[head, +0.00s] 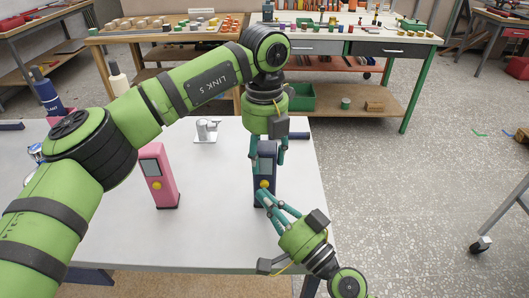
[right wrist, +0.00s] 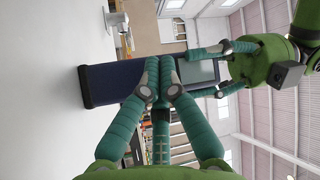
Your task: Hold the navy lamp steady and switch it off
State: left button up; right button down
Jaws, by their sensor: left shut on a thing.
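The navy lamp (head: 265,170) stands upright near the right side of the white table, with a grey panel on its upper front and a yellow button (head: 264,184) below. My left gripper (head: 267,158) comes down from above and is shut on the lamp's upper part, one finger on each side. My right gripper (head: 261,194) has its fingers together, tips at the lamp's front by the button. In the right wrist view the shut fingers (right wrist: 160,78) overlap the lamp (right wrist: 105,85) and hide the button, so contact cannot be told. Whether the lamp is lit is unclear.
A similar pink device (head: 159,177) stands upright to the left on the table. A grey metal item (head: 206,130) on a white base is behind. A dark blue bottle (head: 47,93) is at far left. A cluttered workbench (head: 340,40) stands beyond; the floor at right is mostly open.

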jog(key=shift+s+a, duration=0.15)
jog(key=shift+s, duration=2.9)
pick_arm(q)
jog(key=o, duration=1.4)
